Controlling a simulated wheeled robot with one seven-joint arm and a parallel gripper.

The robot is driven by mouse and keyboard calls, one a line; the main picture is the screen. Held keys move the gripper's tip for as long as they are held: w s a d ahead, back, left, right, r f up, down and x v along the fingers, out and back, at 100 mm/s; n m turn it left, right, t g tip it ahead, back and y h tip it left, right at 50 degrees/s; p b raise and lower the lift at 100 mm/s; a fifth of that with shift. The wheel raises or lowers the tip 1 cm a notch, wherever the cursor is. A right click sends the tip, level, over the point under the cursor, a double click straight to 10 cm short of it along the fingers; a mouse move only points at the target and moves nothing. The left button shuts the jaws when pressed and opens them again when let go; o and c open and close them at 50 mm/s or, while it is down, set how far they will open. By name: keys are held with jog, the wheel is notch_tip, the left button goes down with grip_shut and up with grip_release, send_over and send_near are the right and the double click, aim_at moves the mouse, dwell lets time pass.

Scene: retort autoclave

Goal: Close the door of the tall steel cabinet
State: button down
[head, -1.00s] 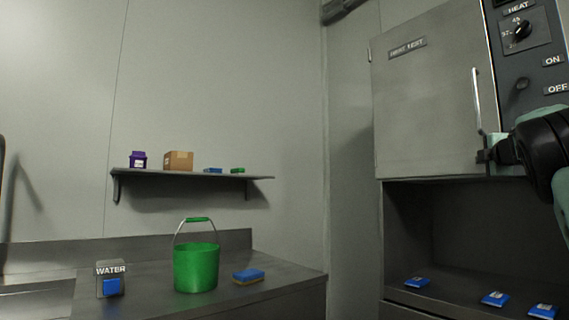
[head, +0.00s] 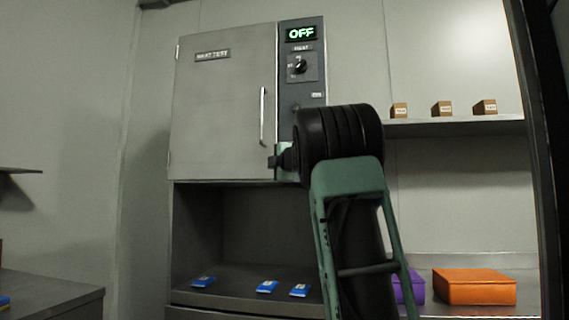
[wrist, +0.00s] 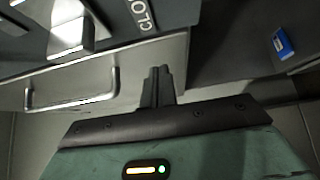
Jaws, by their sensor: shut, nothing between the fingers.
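The tall steel cabinet's grey door (head: 220,110) has a vertical bar handle (head: 262,115) near its right edge. In the head view the door lies flush or nearly flush with the cabinet front; I cannot tell whether it is latched. My gripper (head: 273,162) is shut and empty at the door's lower right corner, below the handle. In the wrist view, the fingers (wrist: 157,85) are together close to the door's face, and the handle (wrist: 75,105) is to their left. I cannot tell whether they touch the door.
A dark control panel (head: 302,85) right of the door shows a green OFF display. An open bay (head: 245,225) below holds blue packets (head: 267,287). At right, a shelf (head: 460,127) bears small brown boxes, above an orange box (head: 474,287). A counter (head: 60,290) stands at left.

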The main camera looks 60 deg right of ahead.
jog(key=w+a+v, duration=0.1)
jog(key=v, duration=1.1)
jog(key=shift+s+a+y+p, duration=0.25)
jog(key=shift+a+y+p, duration=0.05)
